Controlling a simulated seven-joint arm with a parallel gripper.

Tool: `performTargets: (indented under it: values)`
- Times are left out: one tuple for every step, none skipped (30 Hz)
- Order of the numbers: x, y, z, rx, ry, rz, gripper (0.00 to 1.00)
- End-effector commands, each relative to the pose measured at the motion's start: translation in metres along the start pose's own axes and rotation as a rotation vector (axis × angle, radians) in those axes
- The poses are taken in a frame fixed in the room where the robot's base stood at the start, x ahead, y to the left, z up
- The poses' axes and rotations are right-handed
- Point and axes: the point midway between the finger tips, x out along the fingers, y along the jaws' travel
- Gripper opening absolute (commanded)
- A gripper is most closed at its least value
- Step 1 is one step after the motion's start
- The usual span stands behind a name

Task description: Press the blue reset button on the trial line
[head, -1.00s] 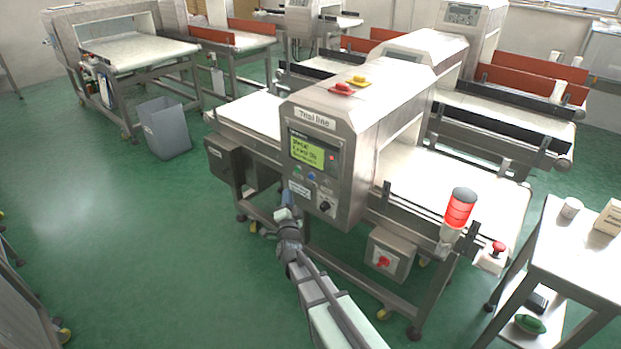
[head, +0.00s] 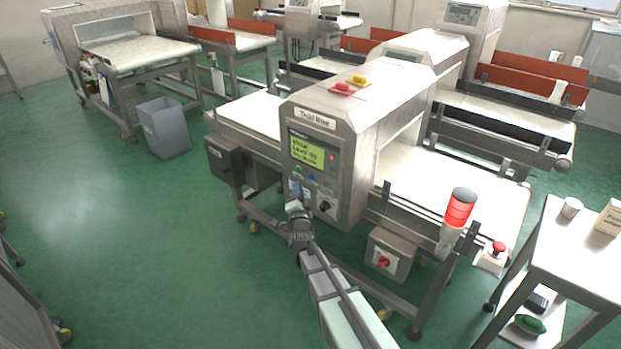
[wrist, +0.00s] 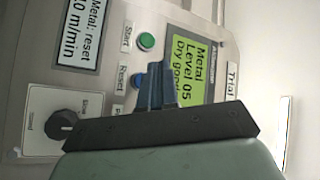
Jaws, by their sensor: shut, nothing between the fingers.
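The trial line's metal detector (head: 345,130) has a front panel with a lit display (head: 307,152). The blue reset button (head: 311,177) sits below the display, right of the green start button (head: 298,168). In the wrist view the panel appears turned sideways; the blue button (wrist: 136,82) shows beside its "Reset" label, partly hidden by my fingers, and the green button (wrist: 147,41) is clear. My gripper (head: 296,188) is shut and empty, in front of the panel just below the buttons. It also shows in the wrist view (wrist: 156,72). I cannot tell whether it touches the panel.
A black knob (head: 325,206) is on the panel below the buttons; it also shows in the wrist view (wrist: 62,125). A lit red lamp (head: 460,208) and a red stop button (head: 498,247) are on the right. A grey bin (head: 165,128) stands on open floor at left.

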Motion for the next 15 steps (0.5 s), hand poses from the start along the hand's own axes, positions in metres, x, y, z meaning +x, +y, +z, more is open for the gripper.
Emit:
performTargets:
  values:
    - [0.006, 0.004, -0.003, -0.002, 0.001, 0.000, 0.00]
    - [0.008, 0.005, -0.004, -0.002, 0.000, 0.000, 0.00]
    - [0.011, 0.007, -0.006, -0.001, 0.000, 0.001, 0.00]
    - [0.013, 0.009, -0.008, 0.000, 0.000, 0.001, 0.00]
    - [0.014, 0.010, -0.009, -0.001, 0.000, 0.001, 0.00]
    - [0.017, 0.012, -0.011, -0.002, 0.000, 0.001, 0.00]
    - [0.018, 0.013, -0.012, -0.002, 0.000, 0.001, 0.00]
    - [0.019, 0.014, -0.013, -0.001, 0.000, 0.001, 0.00]
    - [0.021, 0.015, -0.014, 0.000, -0.001, 0.001, 0.00]
    - [0.022, 0.016, -0.015, 0.000, -0.001, 0.001, 0.00]
    - [0.022, 0.016, -0.015, 0.000, -0.001, 0.000, 0.00]
    - [0.023, 0.017, -0.016, 0.000, -0.001, 0.000, 0.00]
    - [0.024, 0.017, -0.017, -0.001, -0.001, 0.000, 0.00]
    - [0.024, 0.018, -0.017, -0.001, -0.001, 0.000, 0.00]
    - [0.025, 0.018, -0.017, -0.001, -0.001, 0.000, 0.00]
